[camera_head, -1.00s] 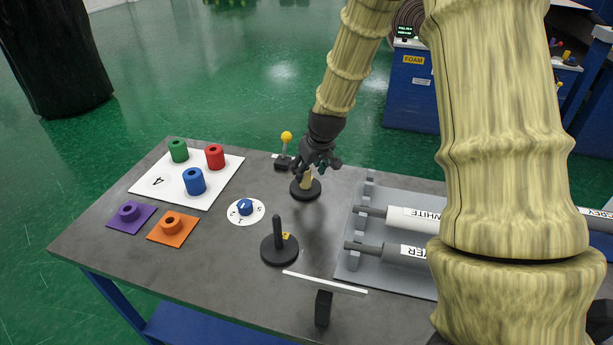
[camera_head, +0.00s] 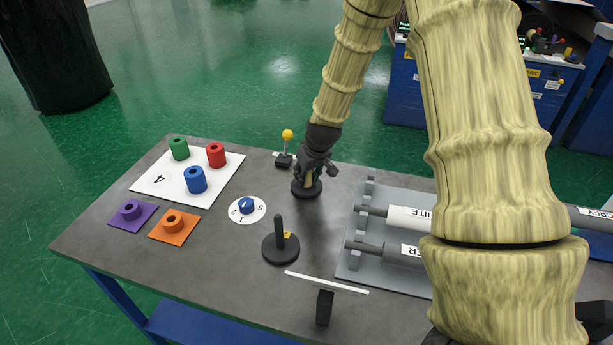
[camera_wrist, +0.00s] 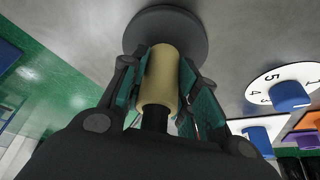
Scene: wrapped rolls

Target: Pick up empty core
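The empty core is a plain tan tube (camera_wrist: 160,78), standing on a round black base (camera_wrist: 167,27). In the wrist view it lies between the two teal-padded fingers of my gripper (camera_wrist: 166,80), and a dark peg end shows at its near end. The pads sit close along both sides; I cannot tell whether they press on it. In the head view my gripper (camera_head: 310,176) is low over the black base (camera_head: 306,187) and hides most of the core.
A bare black peg stand (camera_head: 281,249) is in front. A numbered dial (camera_head: 247,209) and coloured rings on mats lie left. A yellow-topped lever (camera_head: 286,148) stands behind. A grey rack (camera_head: 352,265) with white-labelled rolls is at right.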

